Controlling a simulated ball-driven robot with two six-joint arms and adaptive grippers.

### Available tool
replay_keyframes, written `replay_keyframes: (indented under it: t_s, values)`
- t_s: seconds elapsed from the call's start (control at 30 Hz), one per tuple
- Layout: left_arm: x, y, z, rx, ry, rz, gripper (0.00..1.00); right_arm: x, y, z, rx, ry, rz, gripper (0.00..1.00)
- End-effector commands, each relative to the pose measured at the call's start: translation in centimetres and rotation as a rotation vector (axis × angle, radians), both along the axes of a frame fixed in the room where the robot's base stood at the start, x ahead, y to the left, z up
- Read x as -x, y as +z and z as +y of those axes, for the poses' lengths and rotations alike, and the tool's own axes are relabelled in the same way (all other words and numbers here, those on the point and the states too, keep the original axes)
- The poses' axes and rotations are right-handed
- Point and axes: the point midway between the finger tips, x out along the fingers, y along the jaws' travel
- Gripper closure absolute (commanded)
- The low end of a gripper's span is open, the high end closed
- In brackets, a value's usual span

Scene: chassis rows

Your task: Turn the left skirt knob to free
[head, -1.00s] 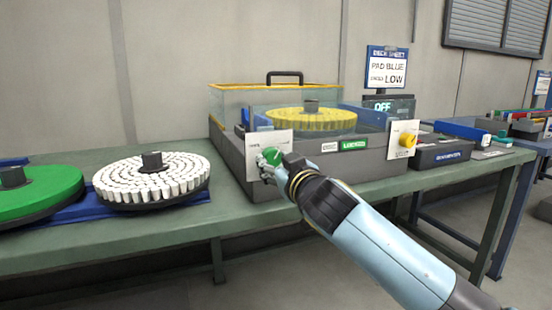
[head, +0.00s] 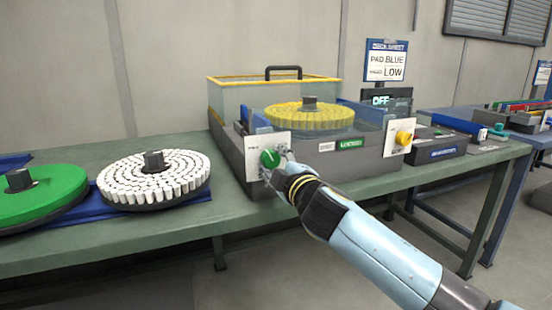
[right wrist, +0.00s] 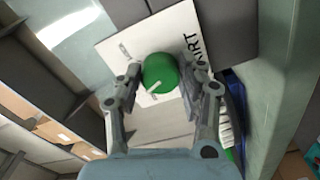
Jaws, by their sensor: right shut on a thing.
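The left skirt knob is the round green knob (head: 269,158) on a white plate (head: 256,141) at the left of the grey machine's front. In the right wrist view the green knob (right wrist: 159,72) faces me, with a short white pointer mark towards its lower edge. My right gripper (right wrist: 162,84) has one finger on each side of the knob and is shut on it. In the head view the right gripper (head: 277,164) reaches the knob from the lower right, one finger showing at its right. My left gripper is not in view.
A yellow knob (head: 403,137) sits on another white plate at the right. A yellow brush disc (head: 308,118) lies behind clear panels. A white brush disc (head: 153,180) and a green disc (head: 40,192) stand on the bench at the left. A display (head: 382,100) reads OFF.

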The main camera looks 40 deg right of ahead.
Motion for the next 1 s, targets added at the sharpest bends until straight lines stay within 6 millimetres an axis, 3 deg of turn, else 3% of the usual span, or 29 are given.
replay_keyframes:
  t_s: [0.4, 1.0]
  values:
    - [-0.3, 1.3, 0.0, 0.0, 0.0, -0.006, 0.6, 0.0, 0.1, 0.0, 0.27, 0.001, 0.067, 0.93]
    - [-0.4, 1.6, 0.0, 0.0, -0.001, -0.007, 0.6, 0.1, -0.1, 0.0, 0.353, 0.0, 0.088, 0.93]
